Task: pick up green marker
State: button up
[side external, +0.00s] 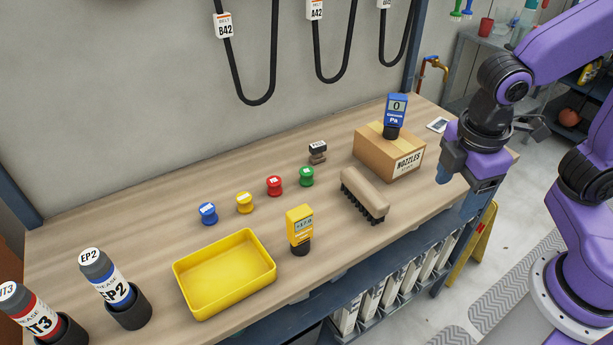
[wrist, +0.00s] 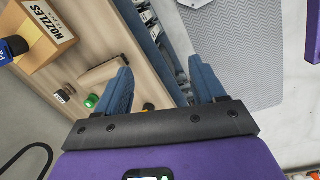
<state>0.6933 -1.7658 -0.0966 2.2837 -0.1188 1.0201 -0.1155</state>
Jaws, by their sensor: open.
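The green marker (side external: 306,176) is a short, round, knob-like piece with a pale label on top. It stands on the wooden workbench (side external: 120,222), at the right end of a row of similar coloured pieces. It also shows in the wrist view (wrist: 91,101), left of my fingers. My gripper (side external: 463,187) is open and empty, beyond the bench's front edge at the right and well apart from the green marker. The wrist view shows its two blue fingers (wrist: 160,70) spread wide.
Red (side external: 274,186), yellow (side external: 244,203) and blue (side external: 208,213) pieces continue the row. A brush (side external: 364,196) and the NOZZLES box (side external: 385,153), with a blue gauge (side external: 396,112) on it, lie between gripper and row. A yellow gauge (side external: 300,228) and yellow tray (side external: 224,272) stand in front.

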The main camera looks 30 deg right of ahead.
jog(key=w+a+f+n+t+h, duration=0.2)
jog(key=w+a+n+h, duration=0.25)
jog(key=w+a, duration=1.1)
jog(key=n+t+h, duration=0.2)
jog(key=n+h, duration=0.2)
jog(key=h, duration=0.2)
send_near(306, 171)
jog(key=shift+y, duration=0.25)
jog(key=x, duration=0.8)
jog(key=shift+d, duration=0.35)
jog(key=c, duration=1.1)
